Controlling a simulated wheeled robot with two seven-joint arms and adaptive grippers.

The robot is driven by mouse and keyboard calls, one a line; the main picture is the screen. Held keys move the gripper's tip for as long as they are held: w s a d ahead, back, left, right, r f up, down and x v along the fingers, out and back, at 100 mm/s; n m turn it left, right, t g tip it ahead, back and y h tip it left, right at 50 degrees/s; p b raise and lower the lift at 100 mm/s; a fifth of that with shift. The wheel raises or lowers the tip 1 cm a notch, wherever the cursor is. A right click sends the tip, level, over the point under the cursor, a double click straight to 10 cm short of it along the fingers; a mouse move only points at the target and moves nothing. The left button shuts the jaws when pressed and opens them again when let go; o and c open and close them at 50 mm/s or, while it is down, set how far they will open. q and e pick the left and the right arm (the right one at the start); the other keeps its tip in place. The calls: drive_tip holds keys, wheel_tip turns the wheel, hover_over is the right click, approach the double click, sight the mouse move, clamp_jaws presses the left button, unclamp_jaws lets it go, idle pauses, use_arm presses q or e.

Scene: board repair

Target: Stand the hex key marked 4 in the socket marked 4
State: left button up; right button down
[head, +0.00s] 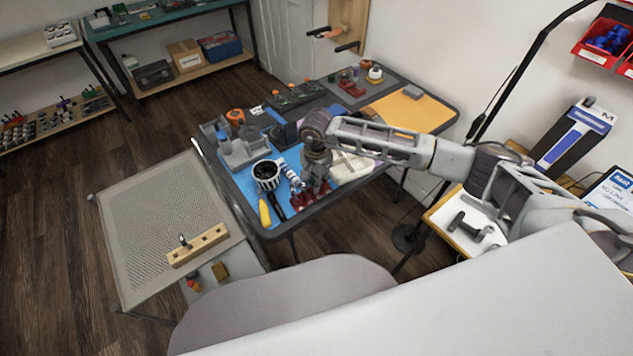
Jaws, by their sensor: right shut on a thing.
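My right gripper (306,190) is over the blue mat (240,183) on the dark-edged workbench, pointing down. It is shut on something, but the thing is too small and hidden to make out. Dark red shapes show at its lower end; I cannot tell them from the fingers. A pale wooden block (206,243) with several dark holes lies on the perforated grey table at the left. A small dark piece (183,240) stands up at its left part. No marks on keys or sockets can be read. My left gripper is not in view.
A striped cup (267,174), a yellow-handled tool (264,213) and a grey holder (240,150) stand or lie near the gripper on the bench. The perforated table (150,225) is mostly bare. A gap separates it from the bench.

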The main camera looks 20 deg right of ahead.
drive_tip(key=shift+s+f, duration=0.25)
drive_tip(key=shift+f, duration=0.3)
drive_tip(key=c, duration=1.2)
unclamp_jaws()
drive_tip(key=shift+w, duration=0.15)
drive_tip(key=shift+o, duration=1)
drive_tip(key=shift+w, duration=0.15)
drive_tip(key=o, duration=0.3)
drive_tip(key=shift+r, duration=0.15)
drive_tip(key=shift+r, duration=0.15)
drive_tip(key=shift+r+p, duration=1.5)
drive_tip(key=shift+r, duration=1.95)
